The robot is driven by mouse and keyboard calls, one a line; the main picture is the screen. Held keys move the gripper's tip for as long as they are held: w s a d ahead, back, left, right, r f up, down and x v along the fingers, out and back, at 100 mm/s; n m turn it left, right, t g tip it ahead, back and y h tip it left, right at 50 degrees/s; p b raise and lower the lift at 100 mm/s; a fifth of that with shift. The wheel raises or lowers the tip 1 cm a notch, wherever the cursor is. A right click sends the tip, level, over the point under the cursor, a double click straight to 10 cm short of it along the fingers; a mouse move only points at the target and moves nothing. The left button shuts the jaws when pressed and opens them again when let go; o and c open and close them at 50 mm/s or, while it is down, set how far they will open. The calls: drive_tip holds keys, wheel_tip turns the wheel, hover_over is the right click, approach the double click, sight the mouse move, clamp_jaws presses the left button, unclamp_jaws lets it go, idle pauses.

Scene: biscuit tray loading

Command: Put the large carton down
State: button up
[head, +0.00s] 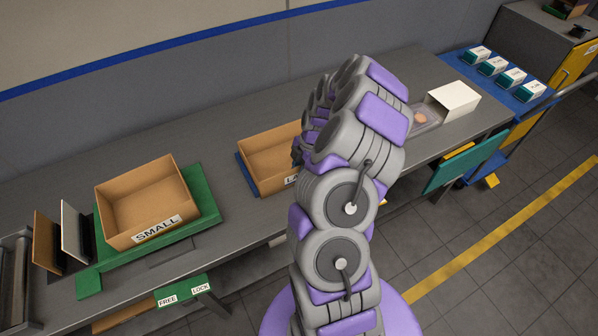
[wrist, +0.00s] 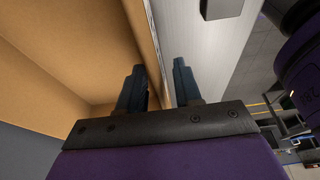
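The large carton (head: 262,158) is an open brown box behind my arm in the head view. Its label is cut off by the arm, and its right part is hidden. In the wrist view its wall (wrist: 148,45) runs between the two fingers of my gripper (wrist: 158,88). The gripper is hidden in the head view. A blue base (head: 243,174) shows at the carton's left edge; I cannot tell whether the carton touches it.
A small carton (head: 141,236) stands on a green base (head: 205,196) to the left. A white box (head: 455,99) and a clear tray (head: 428,124) lie to the right. Several small packs stand on a blue surface (head: 462,68) at the far right. Grey bench (head: 215,130) shows between the cartons.

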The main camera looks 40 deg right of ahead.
drive_tip(key=w+p+v, duration=0.1)
drive_tip(key=p+v, duration=0.1)
drive_tip(key=v, duration=0.8)
drive_tip(key=s+a+r+m+g, duration=0.1)
drive_tip(key=a+r+m, duration=0.1)
drive_tip(key=a+r, duration=0.65)
drive_tip(key=s+a+r+m, duration=0.15)
drive_tip(key=a+r, duration=0.35)
drive_tip(key=a, duration=0.6)
drive_tip(key=s+a+r+m+g+h, duration=0.15)
drive_tip(key=s+a+r+m, duration=0.25)
drive_tip(key=s+a, duration=0.6)
drive_tip(key=s+m+h, duration=0.2)
drive_tip(key=s+m, duration=0.6)
drive_tip(key=s, duration=0.6)
drive_tip(key=shift+s+a+f, duration=0.15)
drive_tip(key=shift+a+f, duration=0.1)
drive_tip(key=shift+a, duration=0.05)
